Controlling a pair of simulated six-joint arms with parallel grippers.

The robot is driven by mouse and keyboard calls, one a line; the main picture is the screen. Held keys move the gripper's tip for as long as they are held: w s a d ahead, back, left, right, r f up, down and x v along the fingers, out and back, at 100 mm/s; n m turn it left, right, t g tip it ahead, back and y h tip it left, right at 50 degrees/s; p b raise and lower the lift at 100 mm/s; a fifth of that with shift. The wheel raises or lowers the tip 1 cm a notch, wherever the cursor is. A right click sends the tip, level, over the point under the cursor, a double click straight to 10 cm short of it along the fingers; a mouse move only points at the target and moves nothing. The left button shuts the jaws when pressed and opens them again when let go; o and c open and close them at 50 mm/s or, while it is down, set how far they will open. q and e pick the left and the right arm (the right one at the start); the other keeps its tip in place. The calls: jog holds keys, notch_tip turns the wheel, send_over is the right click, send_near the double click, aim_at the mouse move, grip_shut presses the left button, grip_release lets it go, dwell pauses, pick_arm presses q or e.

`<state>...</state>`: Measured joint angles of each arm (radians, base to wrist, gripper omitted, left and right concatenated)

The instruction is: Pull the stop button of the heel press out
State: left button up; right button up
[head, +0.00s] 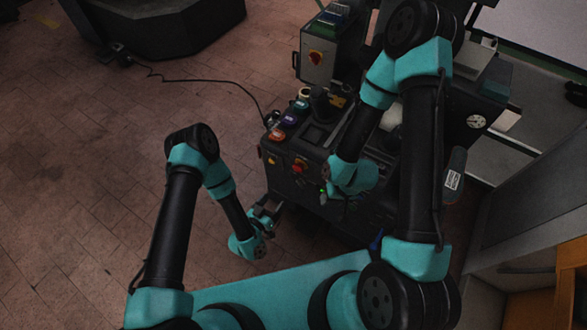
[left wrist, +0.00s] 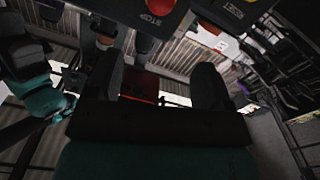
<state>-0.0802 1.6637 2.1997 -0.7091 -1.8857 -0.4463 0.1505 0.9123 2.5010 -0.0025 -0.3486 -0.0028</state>
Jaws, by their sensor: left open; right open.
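The heel press (head: 345,215) is a dark machine right of centre in the head view. My left gripper (head: 268,209) is in front of the press's left corner, below and left of that knob, and touches nothing I can see. In the left wrist view its two dark fingers (left wrist: 160,88) stand wide apart and empty, and a STOP label (left wrist: 160,7) shows above them. My right gripper (head: 332,197) is at the press front, right of the knob, partly hidden by its wrist.
A RESET label (left wrist: 232,8) shows at the top of the left wrist view. A grey box with a red-and-yellow switch (head: 316,57) stands behind. A black cable (head: 205,80) crosses the tiled floor.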

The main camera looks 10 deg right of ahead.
aim_at(297, 170)
pick_arm(q)
jog(key=x, duration=1.7)
jog(key=shift+w+d+f, duration=0.1)
jog(key=shift+w+d, duration=0.05)
jog(key=c, duration=1.3)
jog(key=shift+s+a, duration=0.45)
jog(key=o, duration=1.3)
jog(key=v, duration=1.7)
jog(key=shift+a, duration=0.2)
